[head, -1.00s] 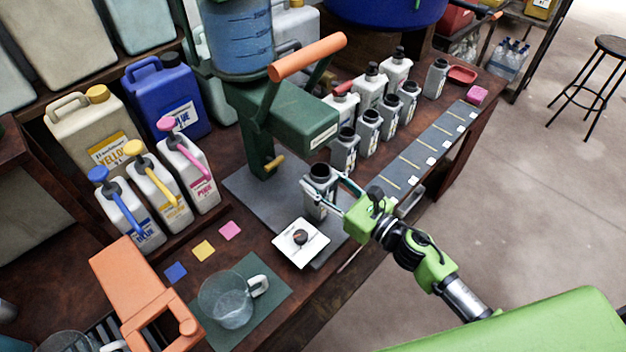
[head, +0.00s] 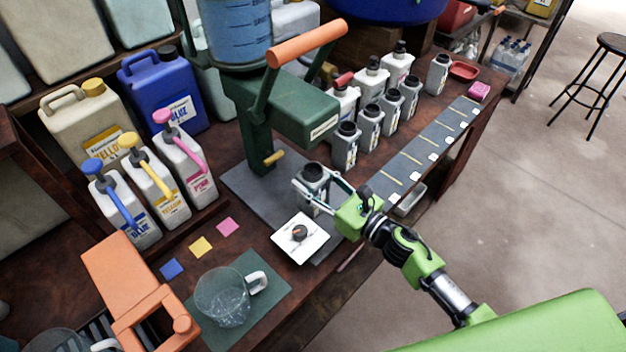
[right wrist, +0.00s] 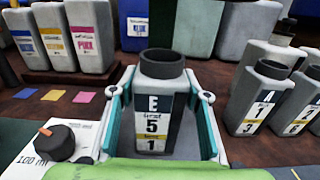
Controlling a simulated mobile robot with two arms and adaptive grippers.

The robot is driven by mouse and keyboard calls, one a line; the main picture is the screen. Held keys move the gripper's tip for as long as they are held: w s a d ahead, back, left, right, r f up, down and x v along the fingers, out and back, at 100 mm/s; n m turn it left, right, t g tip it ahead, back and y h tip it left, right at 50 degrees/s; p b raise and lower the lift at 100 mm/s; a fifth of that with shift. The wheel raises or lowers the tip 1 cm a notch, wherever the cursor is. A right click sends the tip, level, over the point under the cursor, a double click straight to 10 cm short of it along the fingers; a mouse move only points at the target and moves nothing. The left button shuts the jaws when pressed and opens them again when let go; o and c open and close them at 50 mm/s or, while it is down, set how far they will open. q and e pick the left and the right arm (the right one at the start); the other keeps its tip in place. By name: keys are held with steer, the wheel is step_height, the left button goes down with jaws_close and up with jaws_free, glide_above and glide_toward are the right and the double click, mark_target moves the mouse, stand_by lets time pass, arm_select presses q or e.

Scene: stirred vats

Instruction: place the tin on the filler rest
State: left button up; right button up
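A grey tin (head: 313,178) with a black open neck stands upright at the front right part of the dark grey plate (head: 252,186) below the green filler (head: 290,112). In the right wrist view the tin (right wrist: 160,110) shows a label with E, 5 and 1. My right gripper (head: 318,190) has one finger on each side of the tin. The tin's base is partly hidden. I cannot tell the filler rest apart from the plate. My left gripper is not in view.
A clear jug (head: 225,298) stands on a green mat. Several grey tins (head: 370,126) stand to the right, beside a marked strip (head: 412,160). Pump bottles (head: 155,190) stand left.

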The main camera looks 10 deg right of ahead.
steer(key=shift+o, duration=1.1)
steer(key=shift+r, duration=0.1)
steer(key=shift+s+d, duration=0.1)
steer(key=b+v, duration=0.2)
steer(key=v, duration=0.9)
steer(key=shift+s+d, duration=0.25)
steer(key=shift+s, duration=0.05)
stand_by(1.0)
